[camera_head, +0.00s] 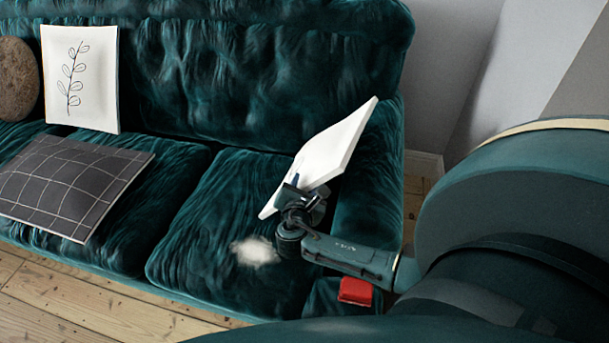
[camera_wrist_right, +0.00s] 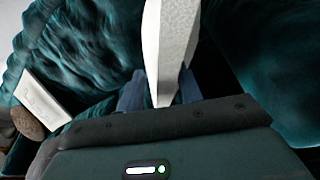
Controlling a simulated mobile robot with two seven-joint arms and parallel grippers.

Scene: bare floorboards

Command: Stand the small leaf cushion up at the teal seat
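A white cushion (camera_head: 325,151) is tilted above the right-hand seat of the teal sofa (camera_head: 215,215), near the sofa's right arm. Its visible face is plain; whether the other face has a leaf is hidden. My right gripper (camera_head: 297,192) holds it by its lower edge. In the right wrist view the cushion (camera_wrist_right: 172,45) is seen nearly edge-on between the two blue fingers (camera_wrist_right: 160,91). A white cushion with a black leaf drawing (camera_head: 80,80) stands against the backrest at the left, and also shows in the wrist view (camera_wrist_right: 42,102). My left gripper is out of view.
A brown round cushion (camera_head: 18,80) stands at the far left. A dark grid-patterned cushion (camera_head: 72,185) lies on the left seat. A small fluffy white patch (camera_head: 257,251) is on the right seat. A red block (camera_head: 355,291) is by the sofa's front right corner.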

